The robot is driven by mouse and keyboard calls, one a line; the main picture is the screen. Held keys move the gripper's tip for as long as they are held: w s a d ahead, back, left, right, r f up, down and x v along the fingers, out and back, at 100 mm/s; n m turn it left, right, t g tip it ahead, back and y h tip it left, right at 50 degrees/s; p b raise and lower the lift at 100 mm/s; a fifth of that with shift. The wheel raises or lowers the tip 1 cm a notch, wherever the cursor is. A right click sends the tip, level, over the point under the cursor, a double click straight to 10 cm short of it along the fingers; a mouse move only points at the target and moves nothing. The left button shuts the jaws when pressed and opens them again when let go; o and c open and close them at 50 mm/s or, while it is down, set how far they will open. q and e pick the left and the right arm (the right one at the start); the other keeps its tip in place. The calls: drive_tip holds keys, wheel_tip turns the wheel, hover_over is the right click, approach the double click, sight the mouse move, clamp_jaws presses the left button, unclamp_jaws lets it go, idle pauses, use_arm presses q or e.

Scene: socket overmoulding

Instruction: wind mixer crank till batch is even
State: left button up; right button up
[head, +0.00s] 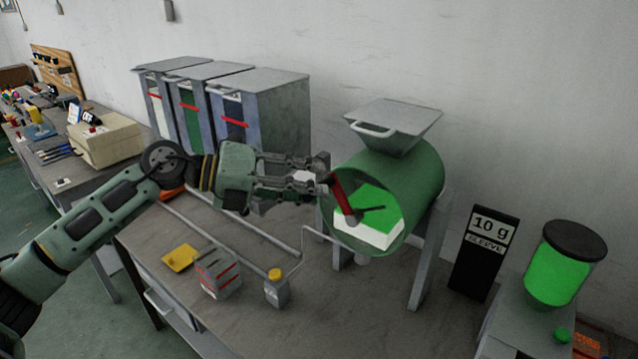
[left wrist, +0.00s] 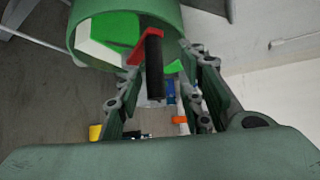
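The mixer is a green drum (head: 423,172) on grey legs with a grey hopper (head: 398,120) on top. Through its round front the batch shows as separate areas, green (head: 372,203) above white (head: 372,236). The red crank arm (head: 341,199) crosses the drum front. My left gripper (head: 322,177) is at the crank's upper end. In the left wrist view the black crank handle (left wrist: 154,66) stands between the two fingers of that gripper (left wrist: 160,92), with gaps on both sides; the fingers look open. My right gripper is in neither view.
Three grey bins (head: 270,125) stand behind my left arm. A small striped box (head: 217,272), a yellow piece (head: 180,258) and a yellow-topped post (head: 275,282) are on the bench. A black "10 g sleeve" sign (head: 484,250) and a green jar (head: 560,270) stand right.

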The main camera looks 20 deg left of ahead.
use_arm(q)
drive_tip(key=shift+w+d+f+p, duration=0.3)
drive_tip(key=shift+w+d+f, duration=0.05)
drive_tip(key=shift+w+d, duration=0.35)
drive_tip(key=shift+w+f, duration=0.15)
drive_tip(key=shift+d, duration=0.15)
drive_tip(key=shift+c, duration=0.8)
drive_tip(key=shift+f, duration=0.1)
drive_tip(key=c, duration=0.7)
clamp_jaws()
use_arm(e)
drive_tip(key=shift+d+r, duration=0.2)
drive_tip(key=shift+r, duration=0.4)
